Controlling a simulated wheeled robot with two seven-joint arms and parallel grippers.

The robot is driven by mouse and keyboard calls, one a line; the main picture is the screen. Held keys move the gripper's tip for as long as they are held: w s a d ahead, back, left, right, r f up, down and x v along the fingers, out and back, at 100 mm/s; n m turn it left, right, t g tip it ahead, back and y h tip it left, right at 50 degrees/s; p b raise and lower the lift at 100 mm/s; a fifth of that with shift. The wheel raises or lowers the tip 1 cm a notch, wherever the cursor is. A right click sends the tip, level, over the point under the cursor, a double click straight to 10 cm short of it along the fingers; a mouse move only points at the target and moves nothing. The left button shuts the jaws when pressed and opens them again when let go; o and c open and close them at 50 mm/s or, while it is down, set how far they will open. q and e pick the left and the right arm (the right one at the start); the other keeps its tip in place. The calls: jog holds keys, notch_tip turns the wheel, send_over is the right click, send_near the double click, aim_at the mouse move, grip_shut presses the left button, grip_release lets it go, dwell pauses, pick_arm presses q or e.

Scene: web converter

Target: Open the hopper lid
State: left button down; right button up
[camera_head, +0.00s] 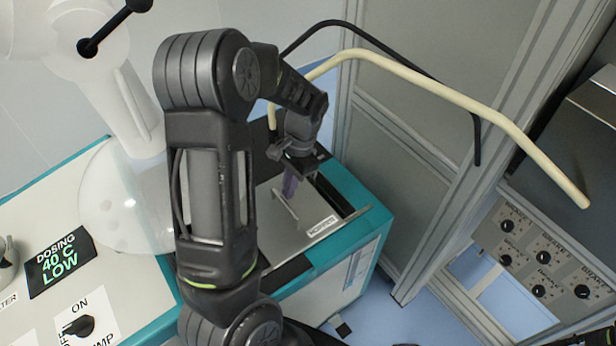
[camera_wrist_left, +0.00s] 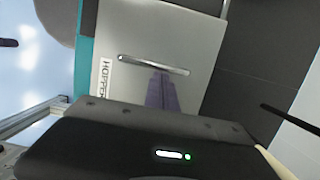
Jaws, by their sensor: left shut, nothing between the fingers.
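The hopper lid (camera_head: 275,235) is a light grey plate on top of the teal-edged machine, with a "HOPPER" label (camera_head: 322,226) near its edge. It appears to lie flat, partly hidden behind my left arm. A thin bar handle (camera_head: 285,204) runs across it. My left gripper (camera_head: 290,187), with purplish fingers, points down at the lid close to the handle; its fingers are shut and empty. In the left wrist view, the fingers (camera_wrist_left: 162,92) reach to the handle (camera_wrist_left: 153,65) on the lid (camera_wrist_left: 190,35); whether they touch it I cannot tell.
A cream hose (camera_head: 440,90) and a black cable arch behind the machine. A grey cabinet frame (camera_head: 415,140) stands close on the right, with a knob panel (camera_head: 540,255). A dosing display (camera_head: 60,262), a pump switch (camera_head: 80,326) and a translucent dome (camera_head: 112,205) are at left.

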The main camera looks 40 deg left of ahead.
aim_at(292, 204)
pick_arm(q)
jog(key=shift+s+a, duration=0.1)
jog(key=shift+s, duration=0.45)
jog(key=shift+f, duration=0.1)
pick_arm(e)
jog(key=shift+w+f, duration=0.1)
jog(key=shift+w, duration=0.2)
pick_arm(q)
jog(key=shift+w+r, duration=0.2)
jog(key=shift+r, duration=0.4)
jog(key=v, duration=0.6)
jog(key=shift+r+b, duration=0.3)
jog(key=shift+b, duration=0.05)
pick_arm(e)
jog(key=shift+f, duration=0.35)
